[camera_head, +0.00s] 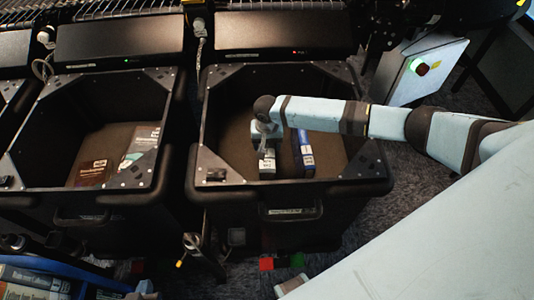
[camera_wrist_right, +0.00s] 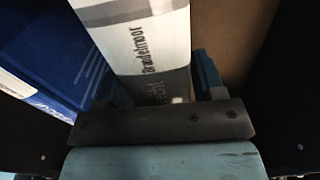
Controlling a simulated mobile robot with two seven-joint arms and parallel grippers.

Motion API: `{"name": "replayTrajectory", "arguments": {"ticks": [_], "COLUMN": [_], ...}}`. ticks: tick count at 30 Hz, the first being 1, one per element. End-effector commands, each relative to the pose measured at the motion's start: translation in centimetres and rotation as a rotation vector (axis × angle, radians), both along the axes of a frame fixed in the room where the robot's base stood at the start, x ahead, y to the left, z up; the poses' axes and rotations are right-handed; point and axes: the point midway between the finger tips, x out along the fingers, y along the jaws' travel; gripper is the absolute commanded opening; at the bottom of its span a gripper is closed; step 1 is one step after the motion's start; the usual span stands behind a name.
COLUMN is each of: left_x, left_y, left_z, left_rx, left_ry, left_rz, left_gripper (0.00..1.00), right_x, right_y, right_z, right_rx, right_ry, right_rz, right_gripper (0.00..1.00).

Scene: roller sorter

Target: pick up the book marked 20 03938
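A pale book with a grey lower band (camera_wrist_right: 155,60) stands in the right-hand black bin (camera_head: 350,178). Its spine reads "Brandelmoor" in the right wrist view. Its end with a white label shows in the head view (camera_head: 267,165), but the number is too small to read. My right gripper (camera_head: 266,140) reaches down into this bin. Its fingers (camera_wrist_right: 160,90) lie against both sides of the pale book. A blue book (camera_wrist_right: 50,50) stands to the left in the wrist view and to the right in the head view (camera_head: 304,150). My left gripper cannot be made out.
A second black bin (camera_head: 85,195) on the left holds a brown book (camera_head: 92,172) and a grey-white book (camera_head: 140,145). A roller conveyor (camera_head: 110,8) runs behind the bins. A blue container (camera_head: 60,272) with books is at bottom left. Bin walls surround my right gripper.

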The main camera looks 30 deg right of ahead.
Motion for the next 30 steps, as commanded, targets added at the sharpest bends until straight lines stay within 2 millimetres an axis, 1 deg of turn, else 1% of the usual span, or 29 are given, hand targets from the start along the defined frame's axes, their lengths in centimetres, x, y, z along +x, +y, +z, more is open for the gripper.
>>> {"name": "replayTrajectory", "arguments": {"ticks": [1, 2, 3, 5, 6, 8, 19, 23, 26, 29, 30], "left_x": [-0.1, -0.1, -0.1, -0.1, -0.1, -0.1, 0.0, 0.1, 0.1, 0.1, 0.0], "left_y": [0.0, 0.0, 0.0, 0.0, 0.0, 0.0, 0.0, 0.0, 0.0, 0.0, 0.0], "left_z": [-0.1, -0.1, -0.2, -0.2, -0.2, -0.2, 0.2, 0.2, 0.2, 0.3, 0.2], "left_rx": [0.001, 0.001, 0.001, 0.001, 0.001, 0.001, -0.001, -0.001, -0.001, -0.001, -0.001], "left_ry": [0.002, 0.003, 0.003, 0.003, 0.003, 0.003, -0.003, -0.004, -0.004, -0.003, -0.003], "left_rz": [0.000, 0.000, 0.000, 0.000, 0.000, 0.000, 0.000, 0.000, 0.000, 0.000, 0.000], "left_gripper": [0.00, 0.00, 0.00, 0.00, 0.00, 0.00, 0.00, 0.00, 0.00, 0.00, 0.00], "right_x": [0.0, 0.0, 0.0, 0.0, 0.0, 0.0, 0.1, 0.1, 0.2, 0.2, 0.2], "right_y": [0.0, 0.0, 0.0, 0.0, 0.0, 0.0, 0.0, 0.0, 0.0, 0.0, 0.0], "right_z": [0.0, 0.0, 0.0, 0.0, 0.0, 0.0, 0.3, 0.8, 1.8, 3.4, 4.2], "right_rx": [0.000, 0.000, 0.000, 0.000, 0.000, 0.000, 0.001, 0.001, 0.001, 0.002, 0.003], "right_ry": [0.000, 0.000, 0.000, 0.000, 0.000, 0.000, -0.003, -0.004, -0.004, -0.005, -0.006], "right_rz": [0.000, 0.000, 0.000, 0.000, 0.000, 0.000, -0.001, -0.001, -0.001, -0.001, -0.001], "right_gripper": [0.51, 0.44, 0.35, 0.21, 0.12, 0.00, 0.00, 0.00, 0.00, 0.00, 0.00]}}
